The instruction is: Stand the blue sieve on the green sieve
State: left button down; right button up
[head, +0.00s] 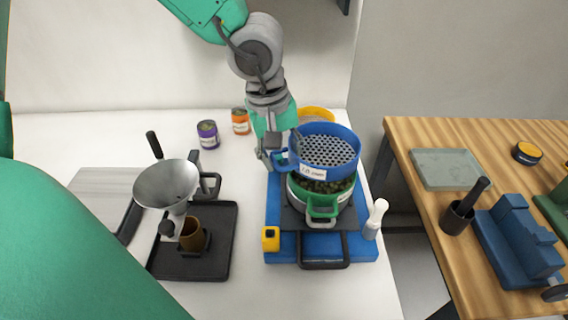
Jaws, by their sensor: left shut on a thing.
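The blue sieve (346,142) has a perforated floor, a white label and a handle on its left side. It is over the green sieve (322,206), nearly level; I cannot tell whether it rests on it or hangs just above. The green sieve has a green handle at the front, holds dark granules, and sits on a blue base with a black plate. My left gripper (278,154) is shut on the blue sieve's left handle. My right gripper is not in view.
A funnel on a stand (168,186) with a brown cup is at left. Purple (207,135) and orange (241,122) cans and a yellow ring stand behind. A wooden table (405,150) with tools is at right, beyond a gap.

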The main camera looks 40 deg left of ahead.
pick_arm(q)
jog(key=shift+s+d+f, duration=0.1)
jog(key=shift+f, duration=0.45)
jog(key=shift+s+d+f, duration=0.1)
jog(key=shift+f, duration=0.45)
jog(key=c, duration=1)
grip_release()
jog(key=shift+a, duration=0.1)
jog(key=shift+c, duration=0.2)
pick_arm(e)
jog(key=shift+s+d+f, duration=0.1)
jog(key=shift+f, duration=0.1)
pick_arm(q)
jog(key=shift+r, duration=0.1)
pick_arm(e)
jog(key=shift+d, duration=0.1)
